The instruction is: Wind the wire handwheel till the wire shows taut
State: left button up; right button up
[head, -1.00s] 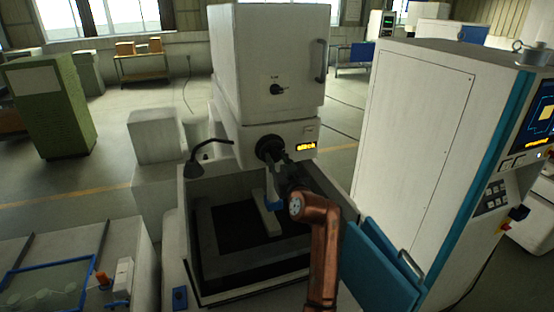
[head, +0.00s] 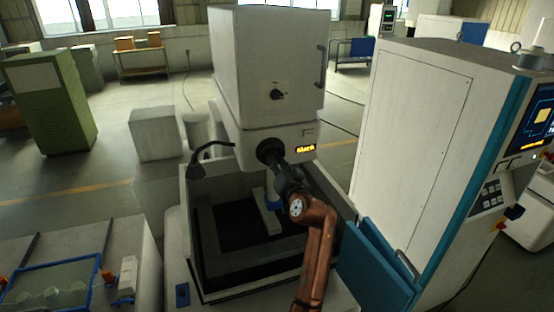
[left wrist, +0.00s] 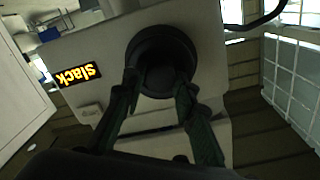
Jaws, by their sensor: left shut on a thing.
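The black wire handwheel (head: 267,148) is on the front of the white machine head; it also shows in the left wrist view (left wrist: 163,47). A small display beside it (head: 305,149) glows orange-yellow. In the left wrist view the display (left wrist: 77,74) appears upside down and reads "slack". My left gripper (head: 277,163) reaches up to the handwheel; in the left wrist view its two dark fingers (left wrist: 158,85) close on the wheel's hub from either side. The wire itself cannot be made out. My right gripper is not in view.
Below the handwheel is an open work tank (head: 200,262) with a dark floor and a pale block (head: 266,212). A black gooseneck lamp (head: 196,170) stands at its left. A teal panel (head: 375,265) and tall white cabinet (head: 415,140) stand close on the right.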

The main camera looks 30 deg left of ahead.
pick_arm(q)
jog(key=shift+d+m, duration=0.1)
jog(key=shift+m, duration=0.3)
jog(key=o, duration=1.1)
jog(key=shift+o, duration=0.3)
jog(key=v, duration=0.7)
jog(key=shift+s+d, duration=0.15)
jog(key=shift+s, duration=0.05)
